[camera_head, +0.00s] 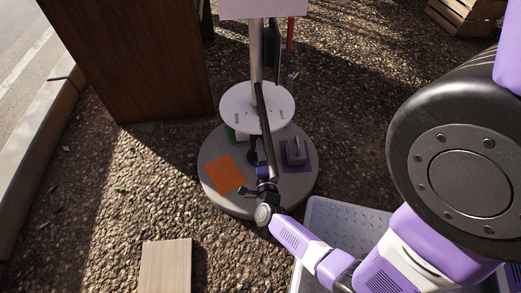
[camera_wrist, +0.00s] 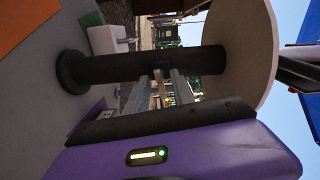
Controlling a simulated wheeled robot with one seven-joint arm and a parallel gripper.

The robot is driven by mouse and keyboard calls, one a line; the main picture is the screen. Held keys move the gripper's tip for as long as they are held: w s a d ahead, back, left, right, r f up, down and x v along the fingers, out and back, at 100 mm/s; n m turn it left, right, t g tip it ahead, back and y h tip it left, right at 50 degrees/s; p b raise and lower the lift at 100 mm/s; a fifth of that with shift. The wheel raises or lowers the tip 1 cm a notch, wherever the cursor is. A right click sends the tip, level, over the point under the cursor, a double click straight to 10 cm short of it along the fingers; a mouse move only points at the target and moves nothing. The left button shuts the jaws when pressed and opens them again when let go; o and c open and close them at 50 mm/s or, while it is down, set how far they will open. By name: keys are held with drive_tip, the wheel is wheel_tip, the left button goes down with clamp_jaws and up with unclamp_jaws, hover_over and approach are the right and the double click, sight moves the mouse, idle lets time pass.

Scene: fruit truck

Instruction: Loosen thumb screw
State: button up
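In the wrist view, which is turned sideways, a thick dark post (camera_wrist: 125,66) runs from a flange on the grey base to a round shelf plate (camera_wrist: 238,38). My gripper (camera_wrist: 162,80) points at the middle of this post. Its two grey fingers stand apart, their tips at or near the post. A small piece shows between the tips; it may be the thumb screw, but I cannot tell for sure. In the head view the stand's round base (camera_head: 221,195) and white shelf (camera_head: 240,103) show. My gripper (camera_head: 264,172) is low, between shelf and base; its fingertips are unclear there.
On the base lie an orange square (camera_head: 224,174) and a purple square (camera_head: 305,161) bearing a grey object (camera_head: 295,151). A brown wooden panel (camera_head: 135,60) stands left behind. A light wooden block (camera_head: 166,266) is at the front. Open gravel lies to the left.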

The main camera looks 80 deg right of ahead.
drive_tip(key=shift+w+d, duration=0.2)
drive_tip(key=shift+d, duration=0.2)
drive_tip(key=shift+c, duration=0.4)
clamp_jaws()
